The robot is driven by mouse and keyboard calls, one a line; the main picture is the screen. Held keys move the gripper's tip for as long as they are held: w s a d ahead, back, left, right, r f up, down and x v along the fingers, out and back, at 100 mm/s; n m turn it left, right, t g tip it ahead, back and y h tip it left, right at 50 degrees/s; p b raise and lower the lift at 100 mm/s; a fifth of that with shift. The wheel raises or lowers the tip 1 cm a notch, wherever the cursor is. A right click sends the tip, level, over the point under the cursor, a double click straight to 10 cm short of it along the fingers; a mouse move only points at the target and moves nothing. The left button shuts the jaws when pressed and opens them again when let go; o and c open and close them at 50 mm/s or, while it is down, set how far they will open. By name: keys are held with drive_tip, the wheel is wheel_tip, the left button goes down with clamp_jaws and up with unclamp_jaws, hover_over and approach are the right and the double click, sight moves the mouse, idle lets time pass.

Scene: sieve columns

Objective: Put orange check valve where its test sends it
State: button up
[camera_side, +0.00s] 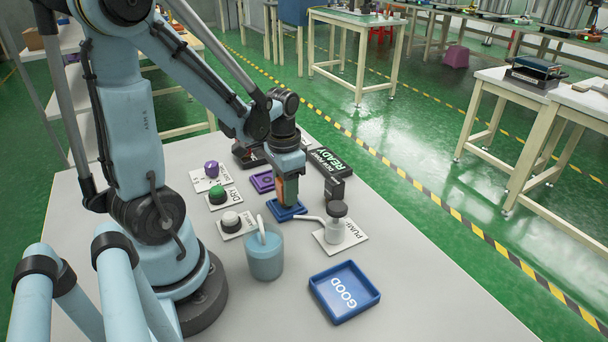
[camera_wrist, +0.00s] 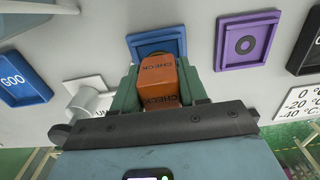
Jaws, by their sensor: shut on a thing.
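The orange check valve (camera_wrist: 160,82) is a blocky orange piece marked CHECK. My gripper (camera_wrist: 157,88) is shut on it, with a green finger on each side. In the side view my gripper (camera_side: 289,188) points down at a small blue tray (camera_side: 286,211), and the orange valve shows at its fingers. I cannot tell whether the valve touches this tray, which shows behind it in the wrist view (camera_wrist: 155,42). A blue tray marked GOOD (camera_side: 345,292) lies empty at the front right. A purple tray (camera_side: 262,182) is behind the gripper.
A pump bottle (camera_side: 337,225) with a long spout stands right of my gripper. A light blue cup (camera_side: 264,254) stands in front. Purple (camera_side: 212,168), green (camera_side: 217,194) and white (camera_side: 231,220) knobs line the left. A display (camera_side: 329,173) reads READY. A temperature label (camera_wrist: 300,103) shows at right.

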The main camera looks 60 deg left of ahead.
drive_tip(key=shift+f, duration=0.55)
drive_tip(key=shift+f, duration=0.15)
drive_tip(key=o, duration=1.2)
drive_tip(key=r, duration=1.1)
drive_tip(key=shift+w+a+r, duration=0.1)
drive_tip(key=shift+w+r, duration=0.2)
drive_tip(key=shift+r, duration=0.1)
drive_tip(key=d+t, duration=0.2)
drive_tip(key=d, duration=0.2)
drive_tip(key=w+d+t, duration=0.1)
drive_tip(key=d+t, duration=0.1)
drive_tip(key=d, duration=0.2)
drive_tip(key=w+d+t, duration=0.1)
drive_tip(key=d+t, duration=0.2)
drive_tip(key=d, duration=0.1)
drive_tip(key=shift+w+d+r, duration=0.15)
drive_tip(key=shift+w, duration=0.05)
